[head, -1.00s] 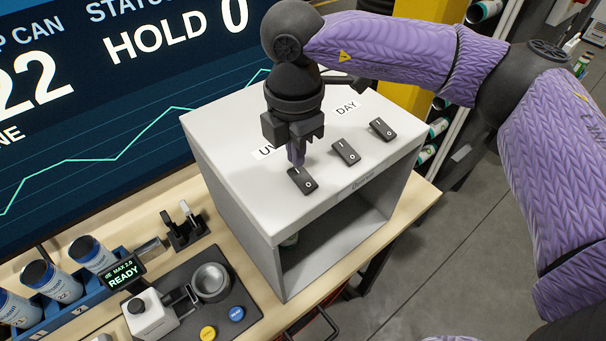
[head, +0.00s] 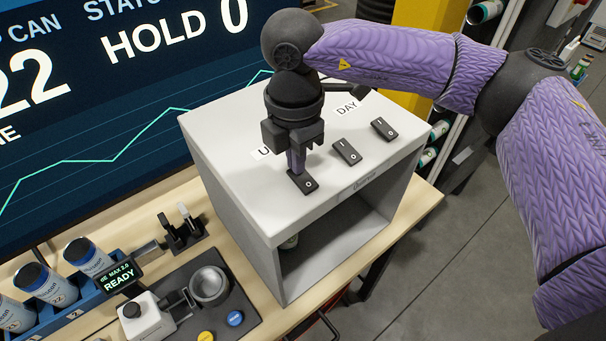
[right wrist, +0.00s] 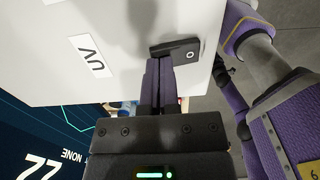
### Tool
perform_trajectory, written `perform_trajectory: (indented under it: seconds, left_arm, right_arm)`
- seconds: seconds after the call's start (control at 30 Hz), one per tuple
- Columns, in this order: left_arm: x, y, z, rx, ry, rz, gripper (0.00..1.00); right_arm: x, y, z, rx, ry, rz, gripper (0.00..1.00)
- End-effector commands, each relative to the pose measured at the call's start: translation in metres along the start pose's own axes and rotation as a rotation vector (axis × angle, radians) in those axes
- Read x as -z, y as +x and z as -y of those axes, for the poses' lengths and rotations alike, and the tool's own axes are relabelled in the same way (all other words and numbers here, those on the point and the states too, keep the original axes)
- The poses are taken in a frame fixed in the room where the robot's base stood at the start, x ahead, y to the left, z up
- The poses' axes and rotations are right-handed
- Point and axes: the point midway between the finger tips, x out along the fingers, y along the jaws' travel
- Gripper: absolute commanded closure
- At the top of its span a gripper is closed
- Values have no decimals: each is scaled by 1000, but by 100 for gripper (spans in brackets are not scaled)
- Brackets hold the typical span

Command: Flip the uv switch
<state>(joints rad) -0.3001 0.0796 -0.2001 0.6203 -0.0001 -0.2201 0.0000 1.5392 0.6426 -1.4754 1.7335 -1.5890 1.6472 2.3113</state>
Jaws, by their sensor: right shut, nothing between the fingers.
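The UV switch (head: 304,182) is a small dark rocker on top of the white box (head: 240,185), in front of the UV label (head: 262,153). Its "O" end shows, while its other end is hidden behind my fingertips. My right gripper (head: 297,170) is shut and empty, pointing down with its tips at the switch. In the right wrist view the gripper tips (right wrist: 158,62) meet one end of the switch (right wrist: 178,50), and the UV label (right wrist: 90,56) lies beside it. My left gripper is not in view.
Two more rocker switches, a middle one (head: 347,151) and a far one (head: 384,128), sit on the same box top beside a DAY label (head: 346,108). A blue can rack (head: 85,294) and a dark control panel (head: 222,318) stand at the lower left.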

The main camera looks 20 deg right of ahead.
Motion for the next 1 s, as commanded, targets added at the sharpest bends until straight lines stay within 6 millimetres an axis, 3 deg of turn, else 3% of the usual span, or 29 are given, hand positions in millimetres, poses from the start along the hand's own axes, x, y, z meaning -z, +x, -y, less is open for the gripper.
perform_trajectory:
  seconds: [0.43, 1.0]
  left_arm:
    - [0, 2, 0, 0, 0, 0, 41]
    - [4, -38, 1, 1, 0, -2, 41]
  right_arm:
    - [0, 2, 0, 1, 0, 0, 100]
    - [0, -60, 0, 0, 0, 0, 100]
